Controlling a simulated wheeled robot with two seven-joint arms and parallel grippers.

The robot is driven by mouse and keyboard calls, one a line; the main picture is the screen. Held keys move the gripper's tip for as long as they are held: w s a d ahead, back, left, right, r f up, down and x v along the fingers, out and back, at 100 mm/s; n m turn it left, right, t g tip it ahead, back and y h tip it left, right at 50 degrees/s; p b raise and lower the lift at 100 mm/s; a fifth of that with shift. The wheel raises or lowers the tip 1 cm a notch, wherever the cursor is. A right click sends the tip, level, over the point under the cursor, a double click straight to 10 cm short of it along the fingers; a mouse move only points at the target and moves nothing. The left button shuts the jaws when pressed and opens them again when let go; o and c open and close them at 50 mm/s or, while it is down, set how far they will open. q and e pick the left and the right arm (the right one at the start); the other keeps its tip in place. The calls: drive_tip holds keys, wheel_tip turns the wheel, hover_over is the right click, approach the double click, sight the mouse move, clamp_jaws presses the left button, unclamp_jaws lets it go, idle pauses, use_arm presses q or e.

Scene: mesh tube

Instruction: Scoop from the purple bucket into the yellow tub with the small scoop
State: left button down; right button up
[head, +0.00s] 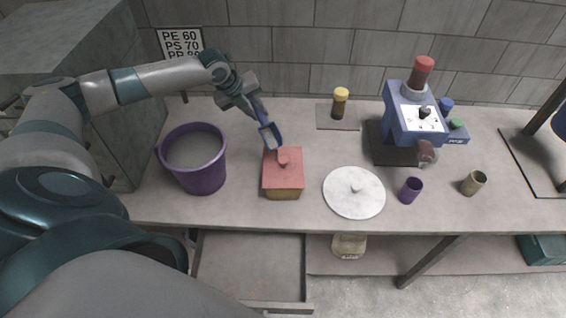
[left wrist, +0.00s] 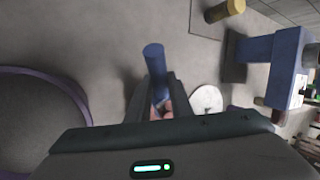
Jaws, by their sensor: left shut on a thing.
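My left gripper (head: 254,106) is shut on the blue small scoop (head: 269,134), which hangs tilted from it above the bench. In the left wrist view the blue handle of the scoop (left wrist: 154,62) stands between the fingers. The purple bucket (head: 205,181) stands upright to the left of the gripper and holds grey material; its rim (left wrist: 75,82) shows at the left wrist view's left edge. My right gripper is out of view.
A white round lid (head: 354,200) lies right of the tub. Beyond it stand a purple cup (head: 410,190), an olive cup (head: 474,182) and a blue machine with a red top (head: 412,115). A yellow-capped jar (head: 340,102) stands at the back. An open drawer (head: 248,265) is below the bench.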

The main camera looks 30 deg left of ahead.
sight(265, 128)
use_arm(q)
drive_tip(key=shift+d+r, duration=0.1)
drive_tip(key=shift+d, duration=0.1)
drive_tip(key=shift+s+d+r+y, duration=0.25)
drive_tip(key=shift+s+d+y, duration=0.15)
drive_tip(key=shift+d, duration=0.25)
drive_tip(key=d+b, duration=0.1)
drive_tip(key=d+y+b, duration=0.1)
drive_tip(key=shift+s+r+m+t+b, duration=0.1)
drive_tip(key=shift+s+m+t+b, duration=0.15)
drive_tip(key=shift+m+t+b, duration=0.15)
drive_tip(key=p, duration=0.1)
drive_tip(key=a+p, duration=0.2)
drive_tip(key=p, duration=0.1)
drive_tip(key=shift+w+a+r+n+g+h, duration=0.15)
drive_tip(key=shift+w+r+n+g+h, duration=0.15)
drive_tip(key=shift+w+h, duration=0.1)
drive_tip(key=shift+w+a+f+h+b, duration=0.2)
drive_tip(key=shift+a+f+h+b, duration=0.1)
drive_tip(key=shift+a+f, duration=0.2)
drive_tip(key=shift+w+a+f+h+b, duration=0.25)
drive_tip(key=shift+a+f+h, duration=0.1)
drive_tip(key=shift+a, duration=0.2)
drive_tip(key=shift+w+a+f+g, duration=0.1)
drive_tip(key=shift+a+f+g, duration=0.05)
drive_tip(key=shift+a+g, duration=0.15)
drive_tip(key=shift+d, duration=0.15)
